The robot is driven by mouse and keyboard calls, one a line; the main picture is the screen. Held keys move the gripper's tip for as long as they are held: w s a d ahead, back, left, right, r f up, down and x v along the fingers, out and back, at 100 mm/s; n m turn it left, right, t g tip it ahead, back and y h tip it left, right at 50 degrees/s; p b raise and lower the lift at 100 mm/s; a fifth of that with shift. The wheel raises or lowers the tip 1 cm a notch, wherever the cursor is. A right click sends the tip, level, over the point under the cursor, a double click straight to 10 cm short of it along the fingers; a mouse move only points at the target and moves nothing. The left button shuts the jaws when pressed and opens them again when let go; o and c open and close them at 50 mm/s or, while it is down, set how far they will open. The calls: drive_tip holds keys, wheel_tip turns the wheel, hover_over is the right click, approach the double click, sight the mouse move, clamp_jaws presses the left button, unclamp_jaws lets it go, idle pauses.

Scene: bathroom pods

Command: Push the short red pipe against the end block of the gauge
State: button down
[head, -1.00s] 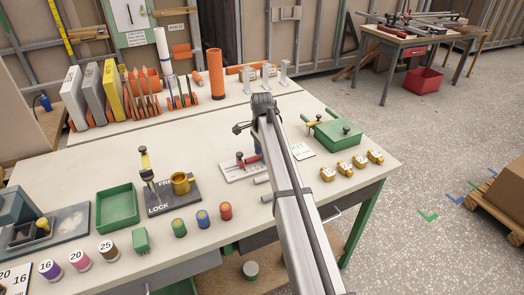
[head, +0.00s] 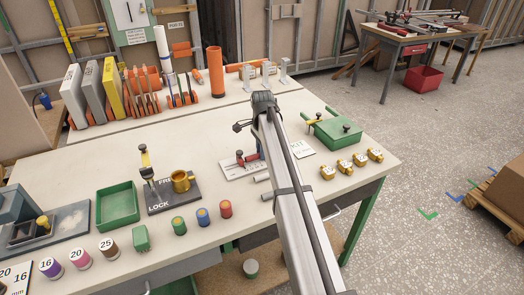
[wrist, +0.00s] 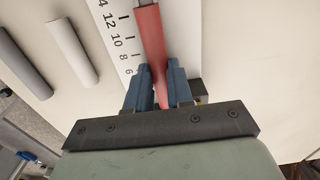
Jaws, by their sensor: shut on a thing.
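The short red pipe (wrist: 150,40) lies along the white gauge (wrist: 118,22), whose printed numbers run down its left side in the wrist view. My gripper (wrist: 158,78) has its two blue fingers on either side of the pipe's near part, shut on it. In the head view the red pipe (head: 249,159) lies on the white gauge (head: 232,172), partly hidden by my arm. A grey piece (wrist: 146,3) shows at the pipe's far end at the wrist view's top edge. I cannot tell whether it is the end block or whether the pipe touches it.
Two grey pipes (wrist: 72,52) (wrist: 22,62) lie left of the gauge in the wrist view. In the head view, brass fittings (head: 345,166) and a green box (head: 337,131) stand to the right. A lock fixture (head: 172,195) stands to the left.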

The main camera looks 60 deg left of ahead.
drive_tip(key=shift+w, duration=0.6)
drive_tip(key=c, duration=0.9)
unclamp_jaws()
drive_tip(key=shift+w, duration=0.15)
drive_tip(key=shift+r, duration=0.15)
drive_tip(key=r, duration=0.9)
drive_tip(key=s+r, duration=0.1)
drive_tip(key=r, duration=0.3)
drive_tip(key=shift+r, duration=0.3)
